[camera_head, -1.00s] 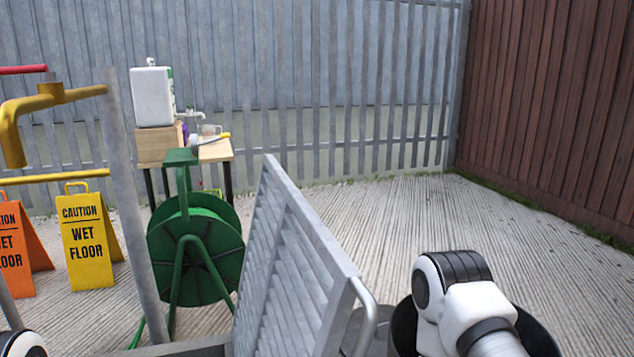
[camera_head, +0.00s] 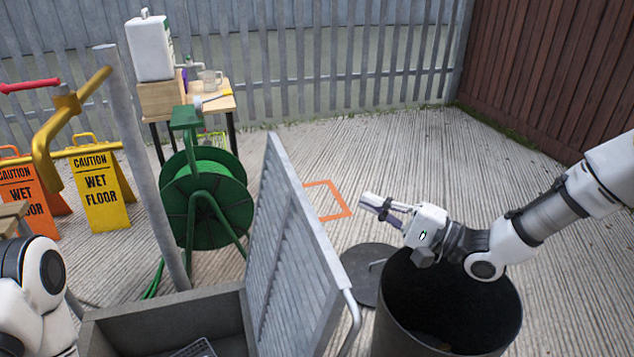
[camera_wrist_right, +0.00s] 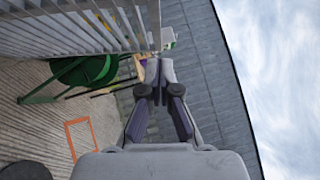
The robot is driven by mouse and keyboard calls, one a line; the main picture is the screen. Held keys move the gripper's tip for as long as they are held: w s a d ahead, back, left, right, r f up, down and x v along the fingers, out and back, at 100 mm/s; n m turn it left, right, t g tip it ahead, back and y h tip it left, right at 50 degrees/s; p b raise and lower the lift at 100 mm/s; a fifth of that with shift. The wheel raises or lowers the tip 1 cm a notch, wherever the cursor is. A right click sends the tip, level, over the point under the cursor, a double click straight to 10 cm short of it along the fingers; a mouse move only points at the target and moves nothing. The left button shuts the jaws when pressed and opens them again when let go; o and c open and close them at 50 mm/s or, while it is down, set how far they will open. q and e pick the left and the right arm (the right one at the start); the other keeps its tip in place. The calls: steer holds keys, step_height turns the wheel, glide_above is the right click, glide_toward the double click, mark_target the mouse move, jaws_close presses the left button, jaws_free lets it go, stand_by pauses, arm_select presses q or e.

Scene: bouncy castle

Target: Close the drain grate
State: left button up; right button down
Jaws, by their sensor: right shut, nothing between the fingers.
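The drain grate (camera_head: 290,250) is a grey slatted metal panel that stands steeply open on the right side of a grey drain box (camera_head: 172,315). A bent metal handle (camera_head: 351,322) sticks out on its right side. The grate also shows at the top left of the right wrist view (camera_wrist_right: 70,30). My right gripper (camera_head: 366,203) is shut and empty, in the air to the right of the grate and apart from it. It shows in the wrist view (camera_wrist_right: 153,66) too. Of my left arm, only white links show at the lower left; its gripper is out of view.
A dark open bin (camera_head: 440,338) stands under my right arm, with a round dark lid (camera_head: 362,275) beside it. A green hose reel (camera_head: 205,205), yellow pipe (camera_head: 75,110) and wet floor signs (camera_head: 97,190) are on the left. An orange outline (camera_head: 340,205) marks the open ground behind.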

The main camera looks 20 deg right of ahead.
mark_target(298, 178)
steer(key=w+a, duration=0.1)
steer(key=a, duration=0.2)
steer(key=w+a+r+b, duration=0.1)
steer(key=w+a, duration=0.1)
steer(key=a, duration=0.1)
steer(key=w+a+r+b, duration=0.1)
steer(key=w+a, duration=0.1)
steer(key=a, duration=0.1)
steer(key=shift+a+r, duration=0.1)
steer(key=shift+a, duration=0.05)
